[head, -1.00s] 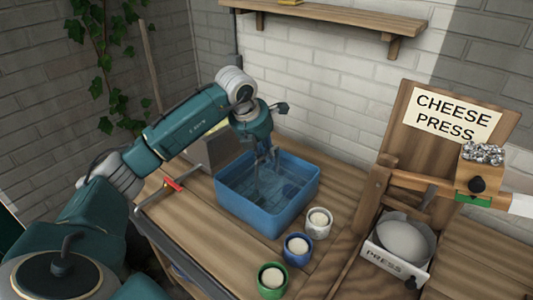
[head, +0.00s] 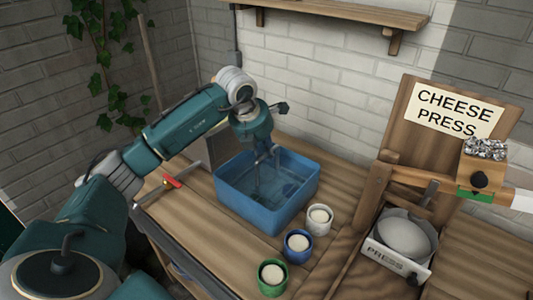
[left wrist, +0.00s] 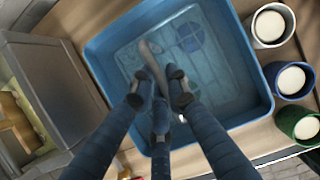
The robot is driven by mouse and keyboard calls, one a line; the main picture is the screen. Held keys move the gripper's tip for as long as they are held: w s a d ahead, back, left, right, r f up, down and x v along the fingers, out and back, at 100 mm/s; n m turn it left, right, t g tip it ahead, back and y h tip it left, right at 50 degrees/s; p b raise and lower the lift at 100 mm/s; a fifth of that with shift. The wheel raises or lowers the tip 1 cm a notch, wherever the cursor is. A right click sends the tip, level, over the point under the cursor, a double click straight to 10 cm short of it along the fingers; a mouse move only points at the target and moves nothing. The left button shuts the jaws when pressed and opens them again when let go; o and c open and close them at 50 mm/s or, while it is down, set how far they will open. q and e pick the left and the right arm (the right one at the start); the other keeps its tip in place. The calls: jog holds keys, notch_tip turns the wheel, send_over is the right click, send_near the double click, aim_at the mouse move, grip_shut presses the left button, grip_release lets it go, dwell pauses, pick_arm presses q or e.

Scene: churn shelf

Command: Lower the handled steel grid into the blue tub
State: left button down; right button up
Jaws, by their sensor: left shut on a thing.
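The blue tub (head: 262,212) stands on the wooden bench, and its inside shows from above in the left wrist view (left wrist: 100,62). My left gripper (head: 263,168) points down into the tub. In the left wrist view my left gripper (left wrist: 160,88) is shut on a grey bar, which looks like the handle (left wrist: 147,52) of the steel grid. The grid (left wrist: 172,50) shows as a pale, bluish pattern of slots inside the tub walls. Whether it touches the tub floor I cannot tell. In the head view the grid is too dark to make out clearly.
White (head: 319,219), blue (head: 298,247) and green (head: 272,278) cups with pale contents stand right of and in front of the tub. The cheese press (head: 400,238) is at right. A red-handled tool (head: 172,181) lies at left.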

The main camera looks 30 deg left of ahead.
pick_arm(q)
jog(key=shift+f, duration=0.15)
dwell(0.4)
jog(key=c, duration=1.6)
grip_release()
jog(key=shift+c, duration=0.2)
jog(key=shift+s+f, duration=0.1)
jog(key=v, duration=1.2)
